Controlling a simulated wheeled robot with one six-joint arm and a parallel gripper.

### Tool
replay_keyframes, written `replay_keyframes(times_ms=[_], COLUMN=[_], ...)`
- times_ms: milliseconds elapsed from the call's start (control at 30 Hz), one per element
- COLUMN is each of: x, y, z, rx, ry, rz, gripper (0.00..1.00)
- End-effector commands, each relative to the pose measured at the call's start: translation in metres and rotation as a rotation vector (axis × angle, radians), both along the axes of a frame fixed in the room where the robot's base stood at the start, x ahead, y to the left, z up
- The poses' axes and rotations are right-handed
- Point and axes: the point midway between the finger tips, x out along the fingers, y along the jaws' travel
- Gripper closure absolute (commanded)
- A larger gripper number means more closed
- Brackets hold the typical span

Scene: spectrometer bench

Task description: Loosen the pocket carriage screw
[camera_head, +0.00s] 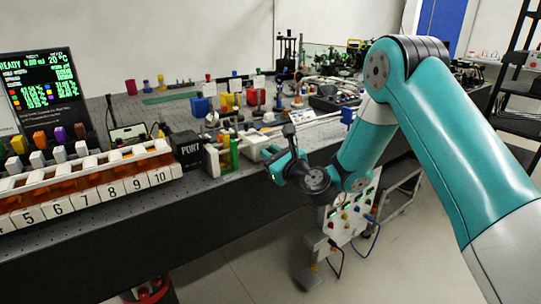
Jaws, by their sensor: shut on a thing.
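My gripper (272,158) is at the bench's front edge, just right of a small assembly with a green upright plate (234,154) and cream blocks (212,160). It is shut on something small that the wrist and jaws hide. I cannot make out the pocket carriage screw at this size, nor tell whether it is what the jaws hold. A black block marked PORT (188,150) stands left of the assembly.
A white rack with numbered slots (85,190) and coloured-topped pieces runs along the left front edge. A readout screen (45,85) stands behind it. Coloured optics crowd the bench behind my gripper. A white panel with knobs and cables (350,220) stands below the bench edge.

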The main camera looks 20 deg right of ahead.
Motion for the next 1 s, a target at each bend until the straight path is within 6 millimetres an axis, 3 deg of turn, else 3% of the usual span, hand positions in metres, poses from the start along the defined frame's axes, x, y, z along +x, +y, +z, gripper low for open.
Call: replay_keyframes(times_ms=[267, 1000], x=[-0.0002, -0.0003], y=[0.0, -0.001], z=[-0.0006, -0.0024], rx=[-0.155, -0.82], ry=[-0.051, -0.267], rz=[0.001, -0.001], gripper=[1.0, 1.0])
